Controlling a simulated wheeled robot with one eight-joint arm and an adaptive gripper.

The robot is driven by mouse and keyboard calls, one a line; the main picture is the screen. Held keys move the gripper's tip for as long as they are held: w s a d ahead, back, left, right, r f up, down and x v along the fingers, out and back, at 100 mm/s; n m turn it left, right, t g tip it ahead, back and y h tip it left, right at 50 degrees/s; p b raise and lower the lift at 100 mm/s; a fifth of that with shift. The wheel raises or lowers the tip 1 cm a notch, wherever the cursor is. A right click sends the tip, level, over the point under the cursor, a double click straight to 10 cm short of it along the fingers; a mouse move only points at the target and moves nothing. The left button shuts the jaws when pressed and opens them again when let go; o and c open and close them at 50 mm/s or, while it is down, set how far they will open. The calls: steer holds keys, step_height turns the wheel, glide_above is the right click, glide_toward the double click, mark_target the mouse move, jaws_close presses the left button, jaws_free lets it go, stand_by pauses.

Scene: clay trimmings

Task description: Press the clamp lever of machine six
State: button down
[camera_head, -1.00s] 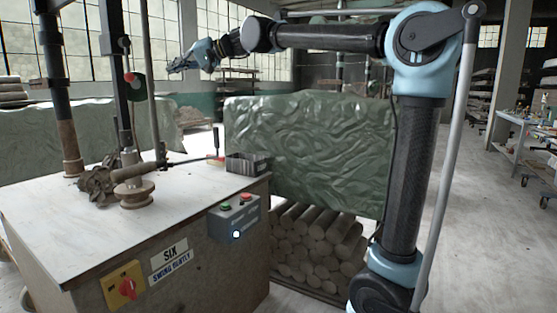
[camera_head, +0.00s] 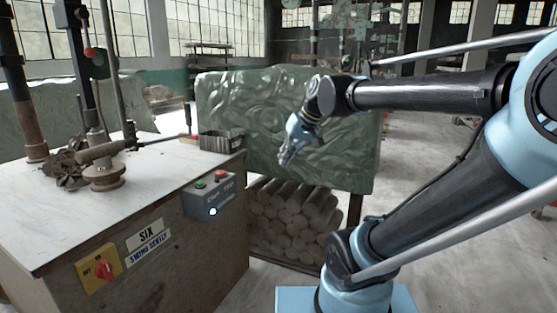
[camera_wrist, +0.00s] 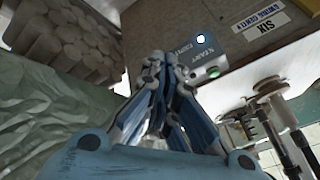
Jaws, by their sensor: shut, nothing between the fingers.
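Machine six (camera_head: 120,215) is a cabinet with a pale top, marked by a "SIX" plate (camera_head: 148,235). On its top is a rusty clamp-like assembly (camera_head: 105,175) with a thin rod (camera_head: 160,139) running right to an upright black handle (camera_head: 188,118). A red knob (camera_head: 88,51) sits higher on the column at left. I cannot tell for certain which of these is the clamp lever. My gripper (camera_head: 285,158) is shut and empty, pointing down, right of the machine and apart from it. In the wrist view my gripper (camera_wrist: 162,62) points toward the control box (camera_wrist: 208,58).
The grey control box (camera_head: 210,195) has green and red buttons and a lit lamp. A red rotary switch (camera_head: 104,270) is on the front. A small dark tray (camera_head: 222,142) stands at the top's right edge. A green-draped stack (camera_head: 345,150) and clay logs (camera_head: 290,222) lie behind my gripper.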

steer(key=s+d+f+m+h, duration=0.1)
steer(key=s+d+f+h, duration=0.1)
steer(key=s+d+f, duration=0.4)
steer(key=s+d+f+m+g+h, duration=0.1)
steer(key=s+d+f+m+h, duration=0.1)
steer(key=s+d+f, duration=0.5)
steer(key=d+f+h, duration=0.1)
steer(key=d+f, duration=0.2)
steer(key=f, duration=0.2)
steer(key=shift+d+f, duration=0.25)
steer(key=shift+d, duration=0.1)
